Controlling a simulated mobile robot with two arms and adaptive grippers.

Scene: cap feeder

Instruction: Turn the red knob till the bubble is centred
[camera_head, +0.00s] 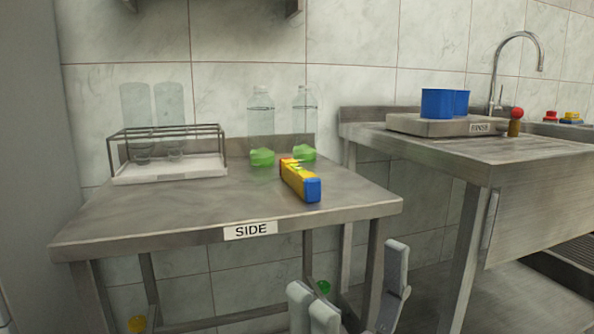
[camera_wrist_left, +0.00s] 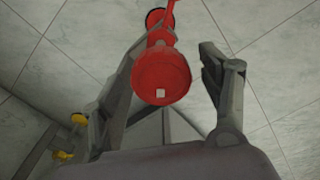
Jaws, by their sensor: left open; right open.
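In the left wrist view, a round red part (camera_wrist_left: 161,78), which looks like a knob, has a small pale square on its face. My left gripper (camera_wrist_left: 175,52) is open, with one finger on each side of the red part. I cannot tell whether they touch it. In the head view, a yellow bar (camera_head: 298,178) with a blue end and a red end lies on the side table; no bubble can be made out on it. My right gripper (camera_head: 348,270) is open and empty in front of the table. My left gripper does not show in the head view.
The steel side table (camera_head: 150,215) holds a wire rack (camera_head: 165,135) with clear tubes, two clear bottles (camera_head: 261,115) and green pieces (camera_head: 262,157). Its front left top is clear. The sink counter (camera_head: 450,145) at right carries blue cups (camera_head: 437,102) and a red-topped handle (camera_head: 517,113).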

